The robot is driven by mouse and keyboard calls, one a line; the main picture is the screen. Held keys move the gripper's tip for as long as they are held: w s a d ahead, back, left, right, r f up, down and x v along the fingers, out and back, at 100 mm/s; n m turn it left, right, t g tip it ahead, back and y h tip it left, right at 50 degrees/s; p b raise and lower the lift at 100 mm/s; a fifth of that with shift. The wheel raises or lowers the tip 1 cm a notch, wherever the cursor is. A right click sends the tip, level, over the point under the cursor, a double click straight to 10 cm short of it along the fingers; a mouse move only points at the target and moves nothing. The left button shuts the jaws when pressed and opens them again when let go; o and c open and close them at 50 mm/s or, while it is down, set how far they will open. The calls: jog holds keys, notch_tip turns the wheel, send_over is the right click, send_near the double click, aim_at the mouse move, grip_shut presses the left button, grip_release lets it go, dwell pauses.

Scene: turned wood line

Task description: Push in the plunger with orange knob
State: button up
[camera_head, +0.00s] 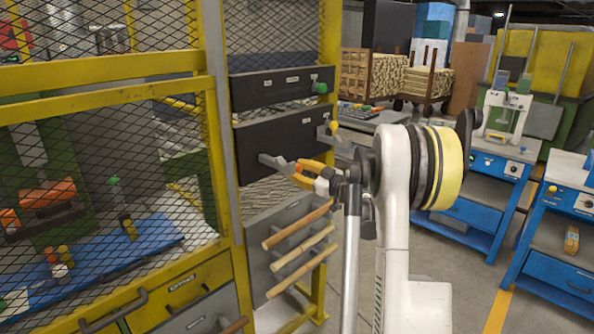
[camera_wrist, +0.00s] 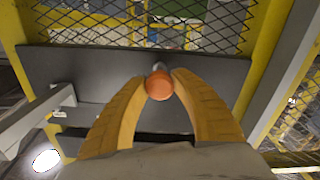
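In the wrist view an orange round knob (camera_wrist: 159,84) sits between the tips of my gripper (camera_wrist: 161,80). It is in front of a dark panel (camera_wrist: 95,70). The left finger looks close against the knob and the right one nearly so; I cannot tell whether they grip it. The orange knob cannot be picked out there. How far its plunger stands out is hidden.
A green knob (camera_head: 320,87) sticks out of the upper black panel (camera_head: 275,89). Several wooden bars (camera_head: 298,248) jut out below my gripper. A yellow mesh frame (camera_head: 212,120) stands close on the left. Blue workbenches (camera_head: 478,205) stand at the right.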

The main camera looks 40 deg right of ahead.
grip_shut()
jog(key=shift+w+a, duration=0.1)
jog(key=shift+w, duration=1.6)
jog(key=o, duration=0.8)
grip_release()
jog(key=shift+w, duration=0.1)
jog(key=shift+o, duration=0.2)
jog(key=s, duration=1.2)
jog(key=shift+d, duration=0.45)
